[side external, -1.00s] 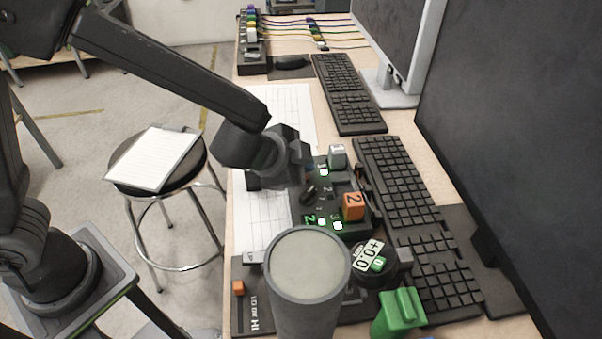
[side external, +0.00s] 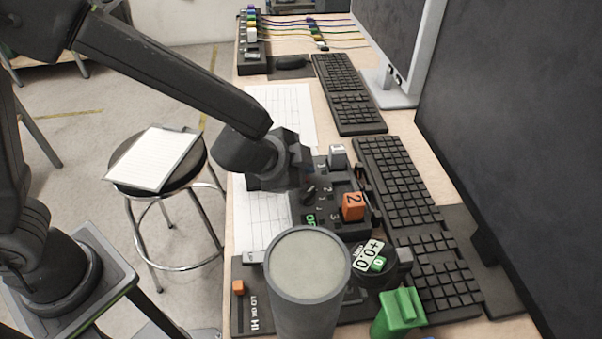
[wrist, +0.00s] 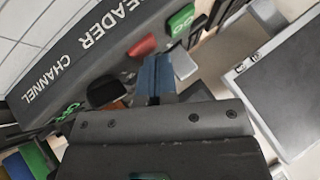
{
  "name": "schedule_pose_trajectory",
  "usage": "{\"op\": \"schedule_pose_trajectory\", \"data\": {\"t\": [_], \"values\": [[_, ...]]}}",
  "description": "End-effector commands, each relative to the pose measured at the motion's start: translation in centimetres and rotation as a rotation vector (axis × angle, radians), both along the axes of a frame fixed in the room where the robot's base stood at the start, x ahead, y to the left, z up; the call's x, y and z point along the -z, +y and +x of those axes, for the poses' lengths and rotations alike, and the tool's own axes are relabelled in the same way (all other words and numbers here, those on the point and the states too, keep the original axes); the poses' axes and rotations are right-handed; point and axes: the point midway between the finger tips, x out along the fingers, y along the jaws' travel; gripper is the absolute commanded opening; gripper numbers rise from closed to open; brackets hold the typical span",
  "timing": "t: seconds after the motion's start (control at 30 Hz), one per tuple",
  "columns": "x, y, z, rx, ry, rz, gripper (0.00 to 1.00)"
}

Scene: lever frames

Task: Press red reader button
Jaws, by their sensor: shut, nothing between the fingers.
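The red button (wrist: 142,47) shows in the wrist view on the sloped dark reader panel (wrist: 75,62), which carries the words READER and CHANNEL. A green button (wrist: 181,20) sits beside it to the upper right. My gripper (wrist: 154,72) is shut and empty. Its blue fingertips point at the panel edge just below the red button; I cannot tell whether they touch it. In the side view my gripper (side external: 303,168) is over the left part of the dark control panel (side external: 340,190), and the red button is hidden there.
Keyboards (side external: 398,180) and monitors line the right side.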

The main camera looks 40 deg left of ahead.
Motion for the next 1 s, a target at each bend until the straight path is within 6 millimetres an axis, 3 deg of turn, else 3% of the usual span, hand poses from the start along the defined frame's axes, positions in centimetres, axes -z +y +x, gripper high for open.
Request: {"op": "schedule_pose_trajectory", "data": {"t": [0.83, 1.0], "values": [[-1.7, 0.0, 0.0, -0.001, 0.001, 0.001, 0.0], [-3.1, 0.1, 0.0, -0.004, -0.002, -0.002, 0.0]]}}
